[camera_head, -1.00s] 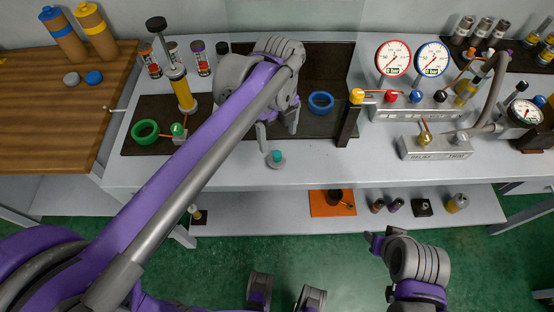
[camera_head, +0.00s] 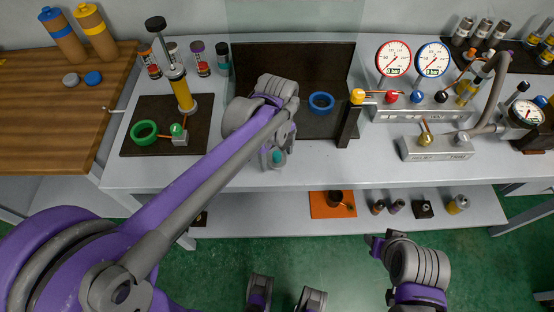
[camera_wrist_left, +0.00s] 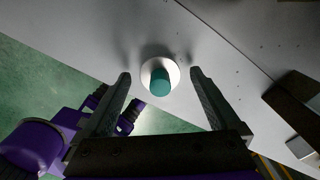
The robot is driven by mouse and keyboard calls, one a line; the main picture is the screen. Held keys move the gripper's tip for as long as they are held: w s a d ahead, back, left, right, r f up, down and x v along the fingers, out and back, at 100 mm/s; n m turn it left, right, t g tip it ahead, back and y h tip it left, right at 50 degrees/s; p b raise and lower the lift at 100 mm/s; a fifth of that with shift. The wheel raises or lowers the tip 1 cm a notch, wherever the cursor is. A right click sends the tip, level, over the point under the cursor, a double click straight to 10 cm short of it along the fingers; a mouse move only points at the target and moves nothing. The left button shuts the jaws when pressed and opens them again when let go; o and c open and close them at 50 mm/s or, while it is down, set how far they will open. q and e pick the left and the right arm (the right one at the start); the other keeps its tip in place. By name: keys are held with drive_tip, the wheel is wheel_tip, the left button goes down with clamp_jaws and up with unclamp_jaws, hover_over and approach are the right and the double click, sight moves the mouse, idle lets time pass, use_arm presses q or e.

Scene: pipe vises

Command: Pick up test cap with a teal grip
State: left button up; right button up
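The test cap (camera_head: 277,157) has a grey round base and a teal grip on top. It stands on the grey bench near its front edge. In the left wrist view the teal grip (camera_wrist_left: 160,82) shows from above, with its pale base around it. My left gripper (camera_head: 275,158) is open, its fingers (camera_wrist_left: 160,75) to either side of the cap with gaps on both sides. Whether the fingertips reach down to the cap's height is hard to tell. My right gripper (camera_head: 375,242) is low in front of the bench, away from the cap; its finger gap is not clear.
A blue ring (camera_head: 321,102) lies on the dark mat behind the cap. A dark post with a yellow top (camera_head: 349,120) stands to the right. A lower shelf (camera_head: 285,213) holds an orange mat (camera_head: 321,206) and small fittings.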

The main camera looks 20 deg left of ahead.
use_arm(q)
clamp_jaws()
drive_tip(key=shift+r, duration=0.15)
